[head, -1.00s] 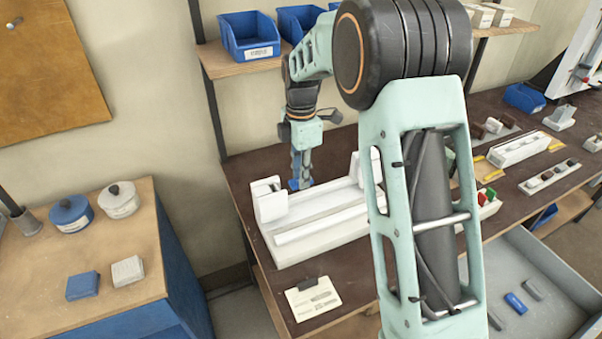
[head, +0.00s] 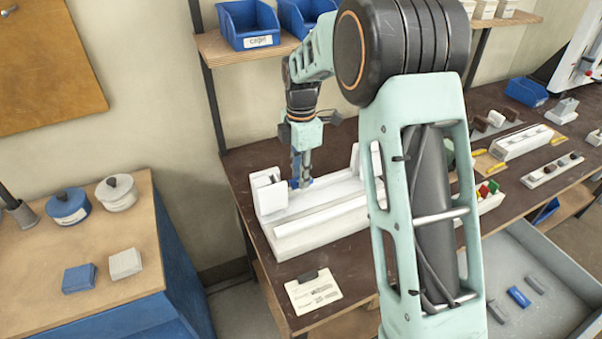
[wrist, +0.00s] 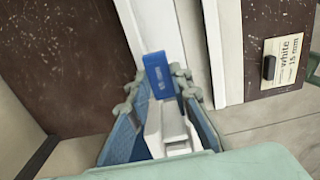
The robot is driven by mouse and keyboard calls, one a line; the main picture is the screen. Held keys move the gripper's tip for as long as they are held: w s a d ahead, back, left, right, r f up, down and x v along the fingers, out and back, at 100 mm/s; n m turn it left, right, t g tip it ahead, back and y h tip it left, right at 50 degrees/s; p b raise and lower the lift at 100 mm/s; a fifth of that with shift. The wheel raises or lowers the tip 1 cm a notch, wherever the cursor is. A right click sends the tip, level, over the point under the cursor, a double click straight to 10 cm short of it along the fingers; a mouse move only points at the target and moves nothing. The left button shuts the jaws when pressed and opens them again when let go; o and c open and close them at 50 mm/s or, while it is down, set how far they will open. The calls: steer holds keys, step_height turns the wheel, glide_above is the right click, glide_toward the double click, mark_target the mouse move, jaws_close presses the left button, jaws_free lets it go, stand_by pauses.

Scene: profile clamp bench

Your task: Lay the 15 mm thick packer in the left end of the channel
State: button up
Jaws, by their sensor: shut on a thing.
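A blue packer (wrist: 159,76) shows between my fingertips in the wrist view; its printed lettering is too small to read surely. My gripper (head: 301,180) is shut on it, and in the head view a bit of blue shows at the fingertips. The gripper points down over the left part of the long white channel fixture (head: 318,226), just right of its left white end block (head: 268,192). The channel runs away from the gripper in the wrist view (wrist: 192,35). Whether the packer touches the channel floor is hidden.
A clipboard card (head: 313,291) lies in front of the fixture; in the wrist view it reads "white 15 mm" (wrist: 288,58). Blue (head: 79,278) and white (head: 125,263) blocks lie on the left cabinet. A grey tray (head: 561,259) stands front right. My arm hides the fixture's right part.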

steer(key=shift+f+b, duration=1.05)
steer(key=shift+f, duration=0.8)
steer(key=shift+f, duration=0.1)
steer(key=o, duration=0.9)
steer(key=shift+r+p, duration=2.95)
steer(key=shift+r, duration=1.2)
